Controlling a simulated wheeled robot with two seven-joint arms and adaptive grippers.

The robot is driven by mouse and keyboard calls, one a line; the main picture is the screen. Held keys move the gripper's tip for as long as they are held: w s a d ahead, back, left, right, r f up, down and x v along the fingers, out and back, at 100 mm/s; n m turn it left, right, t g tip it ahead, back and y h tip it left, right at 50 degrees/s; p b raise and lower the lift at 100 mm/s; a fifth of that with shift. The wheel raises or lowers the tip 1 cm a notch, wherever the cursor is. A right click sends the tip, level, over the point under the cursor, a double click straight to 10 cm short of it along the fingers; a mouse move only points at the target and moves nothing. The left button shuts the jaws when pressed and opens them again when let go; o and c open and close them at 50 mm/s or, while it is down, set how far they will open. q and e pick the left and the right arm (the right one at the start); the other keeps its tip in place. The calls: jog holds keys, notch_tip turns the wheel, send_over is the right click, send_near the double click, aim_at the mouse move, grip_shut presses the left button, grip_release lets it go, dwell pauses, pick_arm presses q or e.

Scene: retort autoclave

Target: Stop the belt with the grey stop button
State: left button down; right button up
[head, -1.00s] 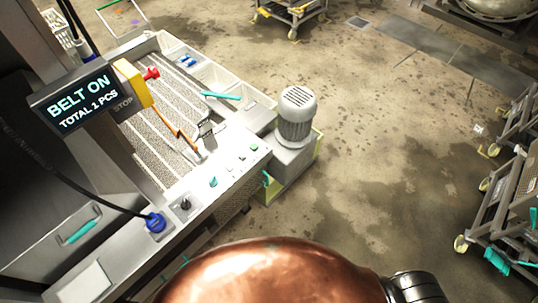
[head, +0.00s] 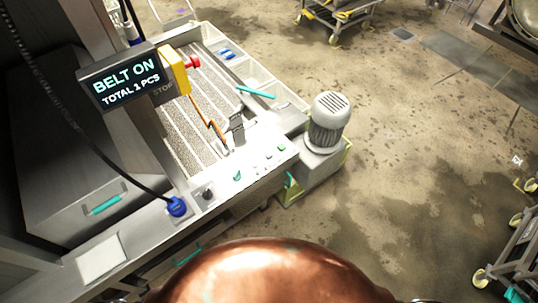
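A dark display (head: 122,82) at the upper left reads "BELT ON" and "TOTAL 1 PCS". The word STOP shows dimly on a dark panel (head: 163,91) at its right edge; I cannot make out a separate grey button there. A yellow box (head: 175,72) with a red knob (head: 193,62) sits beside that panel. The belt (head: 197,136), with light textured strips, lies behind and below the display; I cannot tell from the picture whether it moves. Neither of my grippers is in view.
A grey motor (head: 327,122) stands right of the machine. Carts stand at the top (head: 340,18) and lower right (head: 505,270). The floor between is open.

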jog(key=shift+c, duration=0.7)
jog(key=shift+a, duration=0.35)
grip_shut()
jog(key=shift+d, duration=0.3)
